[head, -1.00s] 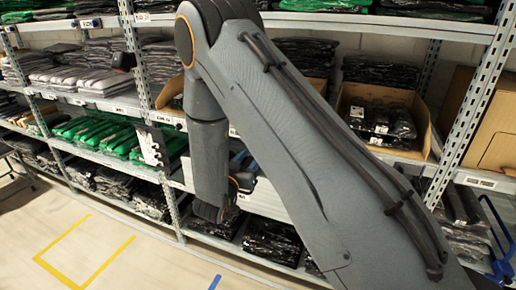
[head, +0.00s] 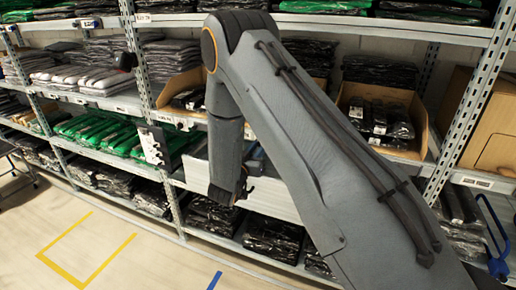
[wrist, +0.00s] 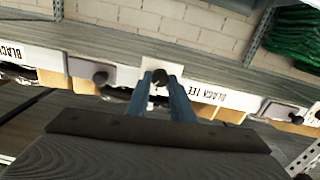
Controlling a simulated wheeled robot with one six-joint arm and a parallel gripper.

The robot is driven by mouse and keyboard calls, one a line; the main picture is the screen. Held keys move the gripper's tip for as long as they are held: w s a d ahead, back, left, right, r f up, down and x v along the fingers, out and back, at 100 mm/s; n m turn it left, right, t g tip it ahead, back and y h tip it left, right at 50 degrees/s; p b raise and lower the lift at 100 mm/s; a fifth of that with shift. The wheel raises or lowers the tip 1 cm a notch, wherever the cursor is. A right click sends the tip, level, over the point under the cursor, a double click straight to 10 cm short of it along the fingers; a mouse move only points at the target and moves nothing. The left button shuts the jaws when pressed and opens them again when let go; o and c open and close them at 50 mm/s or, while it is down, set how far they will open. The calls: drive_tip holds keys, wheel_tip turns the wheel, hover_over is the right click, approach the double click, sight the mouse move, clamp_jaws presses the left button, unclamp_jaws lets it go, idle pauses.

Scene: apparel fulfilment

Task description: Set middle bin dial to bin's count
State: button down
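In the wrist view, a dark round dial knob (wrist: 160,77) sits on a pale plate on the white shelf edge, between two other dials. The two blue fingers of my gripper (wrist: 161,84) reach toward it, apart, with the knob showing between their tips. I cannot tell whether they touch it. The knob's pointer and any numbers on its plate are not readable. In the head view, my gripper is mostly hidden behind my arm. The bin's contents and count cannot be made out.
Grey dial plates stand at left (wrist: 90,70) and right (wrist: 280,110) of the middle one. "BLACK TEE" labels (wrist: 222,98) line the shelf edge. In the head view, a cardboard bin (head: 424,125) holds dark bagged garments. A metal upright (head: 478,90) stands at right; floor is clear at lower left.

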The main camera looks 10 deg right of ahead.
drive_tip(key=shift+n, duration=3.8)
drive_tip(key=c, duration=1.5)
unclamp_jaws()
drive_tip(key=shift+c, duration=0.2)
drive_tip(key=shift+a, duration=0.1)
